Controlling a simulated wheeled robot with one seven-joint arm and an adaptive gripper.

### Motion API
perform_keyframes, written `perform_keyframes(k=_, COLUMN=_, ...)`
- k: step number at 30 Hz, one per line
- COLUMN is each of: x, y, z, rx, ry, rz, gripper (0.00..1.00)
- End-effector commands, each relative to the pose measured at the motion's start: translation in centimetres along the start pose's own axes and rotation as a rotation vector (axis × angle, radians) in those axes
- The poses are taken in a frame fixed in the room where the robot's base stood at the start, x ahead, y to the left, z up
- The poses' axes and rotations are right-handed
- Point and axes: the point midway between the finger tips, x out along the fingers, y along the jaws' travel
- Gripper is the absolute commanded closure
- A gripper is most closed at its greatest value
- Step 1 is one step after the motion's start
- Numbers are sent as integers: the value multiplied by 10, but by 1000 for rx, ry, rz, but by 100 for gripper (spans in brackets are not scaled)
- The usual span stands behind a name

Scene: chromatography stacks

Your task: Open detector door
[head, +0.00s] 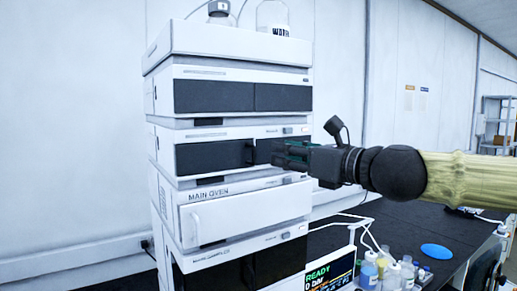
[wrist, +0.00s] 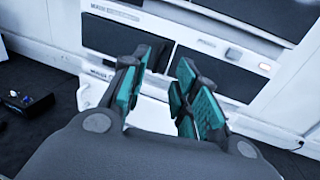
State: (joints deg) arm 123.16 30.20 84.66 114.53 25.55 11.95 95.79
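A white instrument stack stands in the middle of the head view. Its third unit from the top has a dark door (head: 212,156) on the left, closed, with a dark upright handle (head: 250,152) at its right edge. The labels are too small to tell which unit is the detector. My gripper (head: 277,153) is in front of that unit's right-hand panel, just right of the handle. In the wrist view my gripper (wrist: 165,62) has its teal-padded fingers apart, facing the dark panels (wrist: 125,42).
The main oven door (head: 245,211) with its pale handle is directly below. Another dark-fronted unit (head: 212,96) and a tray (head: 225,42) with bottles are above. A black bench (head: 395,230) with bottles, a blue disc (head: 437,251) and a screen (head: 330,278) is at right.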

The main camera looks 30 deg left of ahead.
Motion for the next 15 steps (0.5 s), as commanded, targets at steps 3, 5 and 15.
perform_keyframes(k=3, x=17, y=1, z=2, rx=0, ry=1, rz=1, gripper=70)
perform_keyframes(k=5, x=26, y=1, z=2, rx=-1, ry=2, rz=2, gripper=70)
perform_keyframes(k=15, x=73, y=2, z=2, rx=-2, ry=2, rz=2, gripper=70)
